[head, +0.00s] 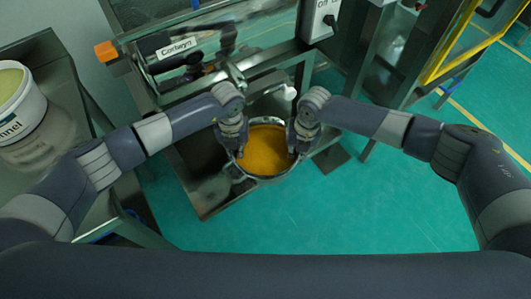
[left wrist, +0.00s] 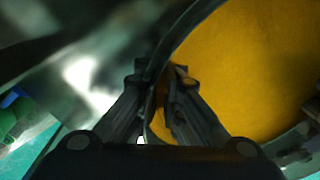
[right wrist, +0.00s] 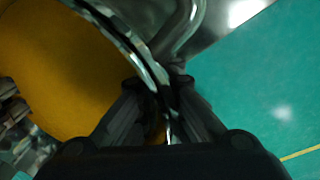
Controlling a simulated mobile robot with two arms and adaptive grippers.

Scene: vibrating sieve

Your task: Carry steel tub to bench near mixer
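The steel tub (head: 266,174) is round, with orange-yellow powder (head: 265,151) in it. It is at the middle of the head view, in front of the machine. My left gripper (head: 238,152) is at the tub's left rim. In the left wrist view its fingers (left wrist: 165,80) are on either side of the rim, closed on it. My right gripper (head: 294,150) is at the right rim. In the right wrist view its fingers (right wrist: 160,88) straddle the rim and pinch it. The tub's underside is hidden. The mixer cannot be made out for certain.
A steel bench (head: 58,68) stands at the left with a labelled white bucket (head: 22,112) on it. Green floor (head: 330,215) is clear in front and to the right.

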